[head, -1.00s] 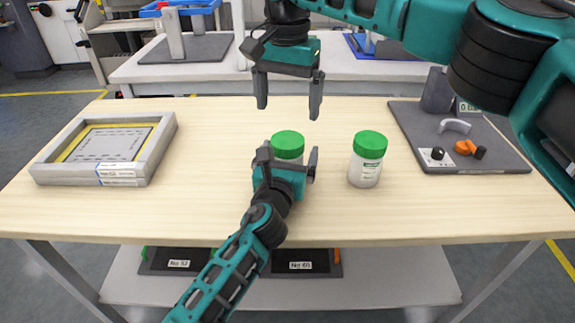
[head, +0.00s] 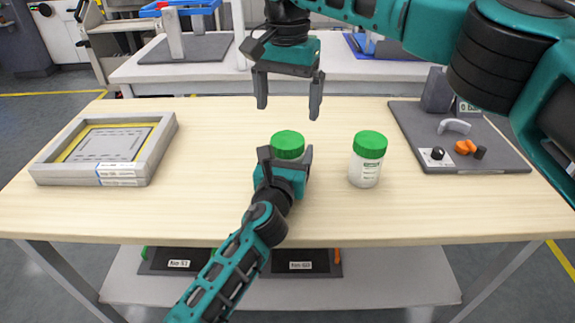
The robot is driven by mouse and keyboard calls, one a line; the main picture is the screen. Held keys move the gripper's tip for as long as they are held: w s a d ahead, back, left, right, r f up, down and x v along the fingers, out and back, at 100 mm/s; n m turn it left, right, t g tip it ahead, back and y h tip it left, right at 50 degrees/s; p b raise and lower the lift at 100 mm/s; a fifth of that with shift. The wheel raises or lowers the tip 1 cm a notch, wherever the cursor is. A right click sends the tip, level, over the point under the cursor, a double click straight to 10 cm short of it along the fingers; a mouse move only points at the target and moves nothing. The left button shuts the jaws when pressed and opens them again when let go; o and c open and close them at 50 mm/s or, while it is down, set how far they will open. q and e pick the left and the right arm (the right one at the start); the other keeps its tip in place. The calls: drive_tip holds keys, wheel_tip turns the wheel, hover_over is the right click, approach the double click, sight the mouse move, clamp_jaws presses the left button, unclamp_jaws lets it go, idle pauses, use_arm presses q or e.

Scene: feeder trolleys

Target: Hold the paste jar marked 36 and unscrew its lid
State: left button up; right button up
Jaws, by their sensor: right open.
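Two white paste jars with green screw lids stand upright on the light wooden table. One jar (head: 288,147) is at the middle, its lid on and its body mostly hidden by my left gripper (head: 286,158). The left fingers are closed against this jar's two sides, below the lid. The other jar (head: 367,160) stands free to the right, its lid on, with a label too small to read. I cannot tell which jar is marked 36. My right gripper (head: 288,98) points down, open and empty, above and apart from the middle jar's lid.
A grey frame tray (head: 160,150) with a yellow-edged panel lies at the table's (head: 215,210) left. A dark board (head: 490,155) with a knob, orange parts and a grey handle lies at the right. A shelf below holds dark labelled boards. The front table area is clear.

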sight(287, 139)
use_arm(q)
drive_tip(key=c, duration=0.5)
clamp_jaws()
use_arm(e)
drive_tip(key=shift+m, duration=0.4)
drive_tip(key=m, duration=0.4)
drive_tip(key=shift+m, duration=0.3)
drive_tip(key=m, duration=0.3)
drive_tip(key=shift+m, duration=0.4)
drive_tip(key=m, duration=0.3)
drive_tip(key=shift+m, duration=0.4)
drive_tip(key=m, duration=0.3)
drive_tip(key=shift+m, duration=0.3)
drive_tip(key=m, duration=0.3)
drive_tip(key=shift+m, duration=0.4)
drive_tip(key=m, duration=0.5)
drive_tip(key=shift+m, duration=0.3)
drive_tip(key=m, duration=0.9)
drive_tip(key=shift+m, duration=0.3)
drive_tip(key=shift+f, duration=0.55)
wheel_tip(287, 139, down, 7)
